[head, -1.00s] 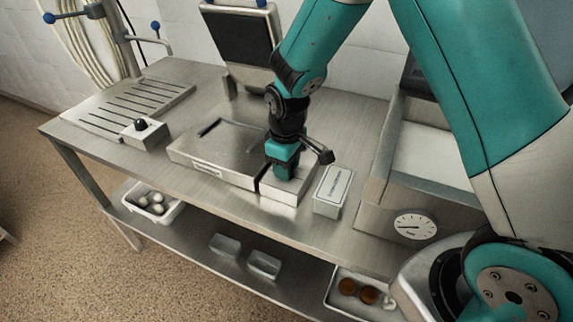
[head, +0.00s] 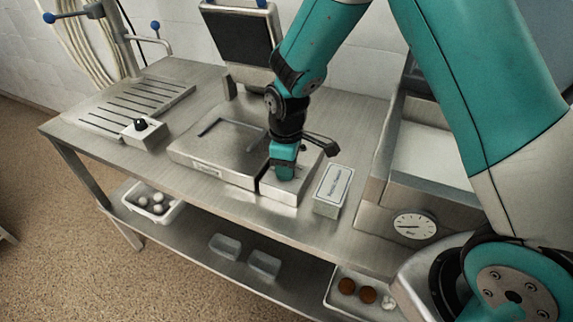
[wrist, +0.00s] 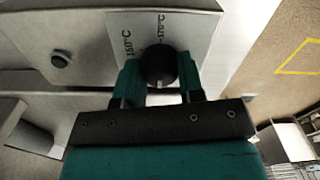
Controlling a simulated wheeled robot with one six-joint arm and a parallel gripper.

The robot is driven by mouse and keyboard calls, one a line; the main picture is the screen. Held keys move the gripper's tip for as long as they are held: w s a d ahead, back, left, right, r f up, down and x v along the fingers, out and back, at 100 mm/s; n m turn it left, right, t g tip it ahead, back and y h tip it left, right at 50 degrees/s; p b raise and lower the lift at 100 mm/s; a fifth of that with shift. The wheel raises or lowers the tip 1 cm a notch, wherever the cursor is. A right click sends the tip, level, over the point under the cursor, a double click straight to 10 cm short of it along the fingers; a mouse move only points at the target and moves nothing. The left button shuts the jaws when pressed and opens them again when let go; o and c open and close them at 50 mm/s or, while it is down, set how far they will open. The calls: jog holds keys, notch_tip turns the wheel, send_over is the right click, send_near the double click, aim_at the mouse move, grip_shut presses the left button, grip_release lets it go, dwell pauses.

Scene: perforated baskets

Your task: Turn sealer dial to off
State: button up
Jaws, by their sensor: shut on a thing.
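The sealer (head: 213,152) is a low metal box on the steel bench, with a raised dark-faced lid (head: 240,38) behind it. Its control box (head: 281,189) is at its right end. My gripper (head: 284,172) points down onto this box. In the wrist view my gripper (wrist: 160,80) has its two teal fingers on either side of a round black dial (wrist: 160,68), shut on it. A label plate (wrist: 143,32) beside the dial reads temperatures, one 150°C. The dial's pointer is hard to make out. In the head view the gripper hides the dial.
A small box with a black knob (head: 143,134) stands by the slotted plate at left. A white labelled block (head: 334,190) is close to the right of my gripper. A scale with a round gauge (head: 414,226) stands further right. Trays (head: 154,204) are on the lower shelf.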

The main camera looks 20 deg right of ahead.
jog(key=o, duration=0.9)
jog(key=shift+d, duration=0.1)
notch_tip(320, 180, up, 18)
jog(key=shift+f+b, duration=0.25)
jog(key=shift+b, duration=0.55)
jog(key=s+a+r+m+y, duration=0.1)
jog(key=s, duration=0.6)
jog(key=s+a+m+y, duration=0.1)
jog(key=s+a, duration=0.1)
jog(key=s, duration=0.6)
jog(key=s+a+r+m+y, duration=0.1)
jog(key=s+y, duration=0.1)
jog(key=s, duration=0.6)
jog(key=shift+a+r+m, duration=0.35)
jog(key=shift+m, duration=0.05)
